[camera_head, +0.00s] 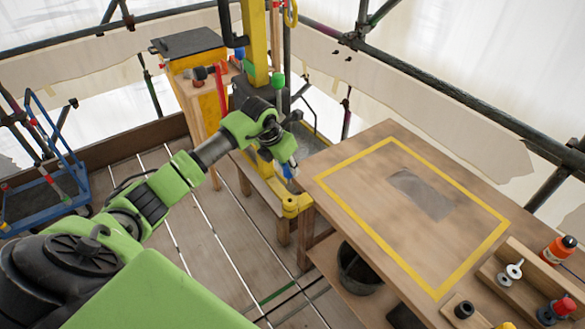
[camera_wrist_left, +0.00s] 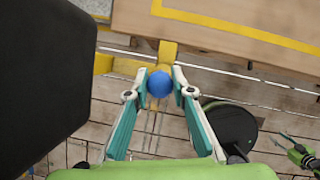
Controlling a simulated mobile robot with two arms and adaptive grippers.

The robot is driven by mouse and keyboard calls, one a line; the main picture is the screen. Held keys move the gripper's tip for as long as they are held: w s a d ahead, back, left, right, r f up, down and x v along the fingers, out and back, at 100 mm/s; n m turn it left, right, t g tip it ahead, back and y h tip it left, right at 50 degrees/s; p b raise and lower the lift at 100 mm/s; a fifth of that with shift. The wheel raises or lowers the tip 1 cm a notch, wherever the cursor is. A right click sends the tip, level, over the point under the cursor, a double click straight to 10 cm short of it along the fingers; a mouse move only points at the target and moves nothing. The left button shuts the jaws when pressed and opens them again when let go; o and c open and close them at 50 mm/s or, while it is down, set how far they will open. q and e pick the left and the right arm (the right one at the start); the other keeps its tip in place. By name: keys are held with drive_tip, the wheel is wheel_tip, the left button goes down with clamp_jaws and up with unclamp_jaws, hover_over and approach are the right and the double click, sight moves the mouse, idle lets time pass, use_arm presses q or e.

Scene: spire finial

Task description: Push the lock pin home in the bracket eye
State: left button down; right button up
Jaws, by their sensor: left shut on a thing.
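My left gripper (camera_head: 290,169) is at the end of the green arm, above the yellow bracket (camera_head: 294,204) beside the wooden table. In the left wrist view the gripper's two fingers (camera_wrist_left: 159,88) are shut on a round blue knob (camera_wrist_left: 159,84), which I take for the lock pin's head. A bit of blue (camera_head: 288,172) also shows at the fingertips in the head view. The pin's shaft and the bracket eye are hidden, so I cannot tell how deep the pin sits. Yellow metal (camera_wrist_left: 167,50) shows just beyond the knob.
The wooden table (camera_head: 370,150) with a yellow outlined area stands right of the bracket. A black bucket (camera_head: 358,272) sits below it. A wooden rack (camera_head: 520,275) with bottles is at lower right. A yellow post (camera_head: 255,45) and tool cabinet (camera_head: 190,90) stand behind.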

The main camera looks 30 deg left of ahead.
sight(290, 175)
use_arm(q)
drive_tip(key=shift+d+r, duration=0.1)
drive_tip(key=shift+d, duration=0.2)
drive_tip(key=shift+a, duration=0.15)
drive_tip(key=shift+f+b, duration=0.75)
wheel_tip(290, 175, down, 2)
drive_tip(key=shift+f+b, duration=0.2)
drive_tip(key=shift+b, duration=0.8)
drive_tip(key=shift+f+b, duration=0.7)
drive_tip(key=shift+f, duration=0.25)
use_arm(e)
drive_tip(key=f, duration=0.2)
drive_tip(key=d+f, duration=0.1)
drive_tip(key=f, duration=0.2)
drive_tip(key=shift+w, duration=0.1)
use_arm(q)
drive_tip(key=shift+b, duration=0.45)
use_arm(e)
drive_tip(key=shift+a+f, duration=0.15)
drive_tip(key=shift+f, duration=0.3)
use_arm(q)
drive_tip(key=shift+f, duration=0.3)
use_arm(e)
drive_tip(key=shift+d+f, duration=0.2)
